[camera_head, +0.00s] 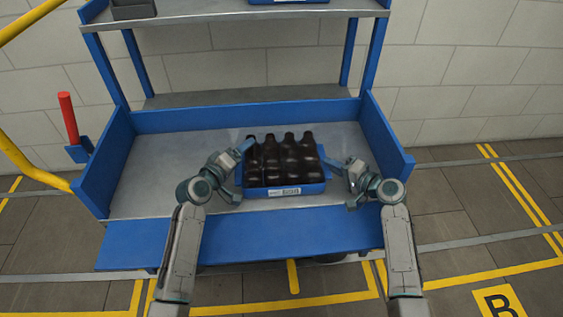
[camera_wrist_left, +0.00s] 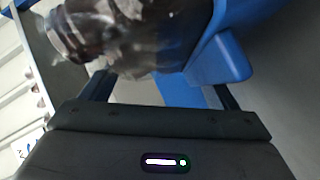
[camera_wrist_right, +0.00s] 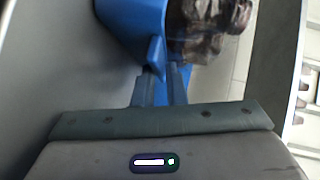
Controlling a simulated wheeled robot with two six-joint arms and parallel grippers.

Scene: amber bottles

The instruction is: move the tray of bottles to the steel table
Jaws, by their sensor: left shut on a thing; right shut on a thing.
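A blue tray (camera_head: 286,190) with a white label on its front holds several dark bottles (camera_head: 283,158), all upright. It is on or just above the grey deck of a blue cart; I cannot tell if it touches. My left gripper (camera_head: 240,170) is shut on the tray's left side, and the blue tray wall (camera_wrist_left: 222,62) and blurred bottles (camera_wrist_left: 125,35) fill the left wrist view. My right gripper (camera_head: 333,168) is shut on the tray's right side. The right wrist view shows the blue tray (camera_wrist_right: 130,22) between the fingers and bottles (camera_wrist_right: 205,30) beyond. No steel table is clearly seen.
The cart's grey deck (camera_head: 160,180) is bare around the tray. Its blue side walls, posts and upper shelf (camera_head: 220,14) frame the space; a dark box (camera_head: 133,9) stands up there. The front blue flap (camera_head: 240,240) lies low. A yellow rail (camera_head: 30,165) is at left.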

